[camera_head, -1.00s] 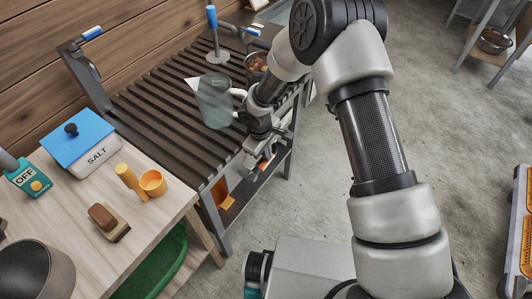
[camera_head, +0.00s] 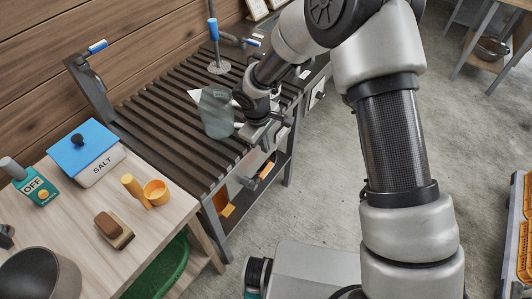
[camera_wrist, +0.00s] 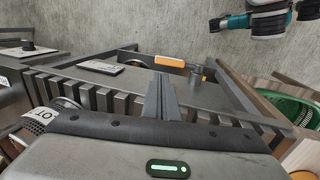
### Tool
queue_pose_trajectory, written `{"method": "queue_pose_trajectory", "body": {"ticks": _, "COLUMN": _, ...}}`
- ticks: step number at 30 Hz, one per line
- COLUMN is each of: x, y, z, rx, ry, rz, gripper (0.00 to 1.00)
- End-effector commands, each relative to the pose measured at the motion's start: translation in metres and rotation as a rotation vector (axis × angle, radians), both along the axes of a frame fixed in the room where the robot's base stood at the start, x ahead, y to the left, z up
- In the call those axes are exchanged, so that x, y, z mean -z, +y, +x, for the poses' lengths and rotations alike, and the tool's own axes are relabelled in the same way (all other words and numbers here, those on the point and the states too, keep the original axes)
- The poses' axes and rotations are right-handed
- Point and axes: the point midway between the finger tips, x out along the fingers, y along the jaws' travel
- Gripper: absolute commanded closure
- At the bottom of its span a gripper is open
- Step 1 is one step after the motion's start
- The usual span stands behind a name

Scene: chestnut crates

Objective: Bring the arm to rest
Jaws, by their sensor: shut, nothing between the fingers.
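My arm reaches across the head view from the right, with its elbow high and its forearm sloping down to the slatted bench. My gripper (camera_head: 268,138) is at the bench's front edge, just right of the translucent grey-green pitcher (camera_head: 216,114). I cannot tell whether it touches the pitcher's handle. In the wrist view the fingers (camera_wrist: 161,98) are together with nothing between them, above the bench's edge. The fingertips are hard to make out in the head view.
The slatted bench (camera_head: 150,118) carries a blue-handled stand (camera_head: 213,40). An orange handle (camera_head: 266,170) is at its front. Open floor (camera_head: 320,200) lies right of the bench.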

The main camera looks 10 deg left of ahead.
Motion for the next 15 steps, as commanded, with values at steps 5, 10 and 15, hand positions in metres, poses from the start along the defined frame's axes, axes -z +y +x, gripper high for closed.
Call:
{"method": "queue_pose_trajectory", "body": {"ticks": 5, "x": -0.026, "y": 0.000, "z": -0.001, "rx": 0.002, "ry": -0.002, "rz": 0.000, "gripper": 1.00}}
{"method": "queue_pose_trajectory", "body": {"ticks": 10, "x": -0.034, "y": 0.000, "z": -0.002, "rx": 0.002, "ry": 0.000, "rz": 0.000, "gripper": 1.00}}
{"method": "queue_pose_trajectory", "body": {"ticks": 15, "x": -0.036, "y": 0.000, "z": -0.002, "rx": 0.004, "ry": -0.001, "rz": 0.000, "gripper": 1.00}}
